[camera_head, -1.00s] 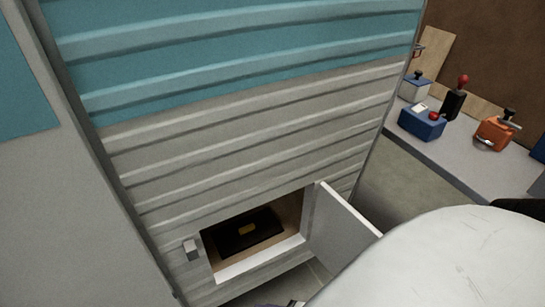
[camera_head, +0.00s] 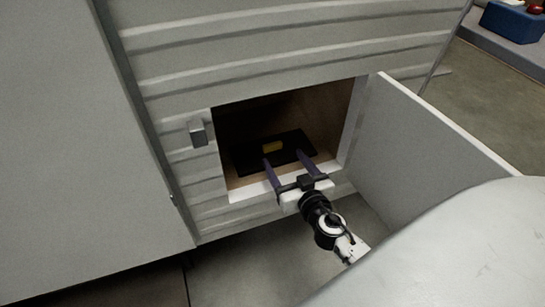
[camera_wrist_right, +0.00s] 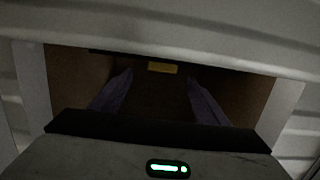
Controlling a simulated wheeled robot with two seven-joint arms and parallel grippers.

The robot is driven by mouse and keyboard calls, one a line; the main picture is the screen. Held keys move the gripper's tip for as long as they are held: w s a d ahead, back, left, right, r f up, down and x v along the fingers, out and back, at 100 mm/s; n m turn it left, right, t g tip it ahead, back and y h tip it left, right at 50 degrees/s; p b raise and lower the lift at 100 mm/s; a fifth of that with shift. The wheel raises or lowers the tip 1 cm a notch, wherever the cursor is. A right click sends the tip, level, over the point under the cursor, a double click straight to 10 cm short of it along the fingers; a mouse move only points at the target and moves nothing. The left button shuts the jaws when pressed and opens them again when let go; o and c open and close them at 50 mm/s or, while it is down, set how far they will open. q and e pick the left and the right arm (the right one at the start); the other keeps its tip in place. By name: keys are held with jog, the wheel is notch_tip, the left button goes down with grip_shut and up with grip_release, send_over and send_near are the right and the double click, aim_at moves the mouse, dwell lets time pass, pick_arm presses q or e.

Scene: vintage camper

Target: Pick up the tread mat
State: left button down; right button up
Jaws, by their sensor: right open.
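The tread mat (camera_head: 247,157) is a dark, flat piece with a yellow patch, lying inside an open compartment low in the camper's side. In the right wrist view only its yellow patch (camera_wrist_right: 162,67) and a dark edge show clearly. My right gripper (camera_head: 286,158) is open, with its two purple fingers reaching through the opening over the near part of the mat. In the right wrist view the fingers (camera_wrist_right: 158,76) are spread on either side of the yellow patch, with nothing between them. Whether they touch the mat I cannot tell. My left gripper is not in view.
The compartment's white frame (camera_head: 352,125) surrounds the opening closely. Its hatch door (camera_head: 425,140) stands open to the right. A small latch block (camera_head: 197,132) sits left of the opening. Free floor (camera_head: 235,275) shows below the camper.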

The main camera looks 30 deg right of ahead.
aim_at(273, 146)
jog(key=x, duration=0.8)
jog(key=shift+w+a, duration=0.1)
jog(key=shift+w, duration=0.35)
jog(key=c, duration=1.3)
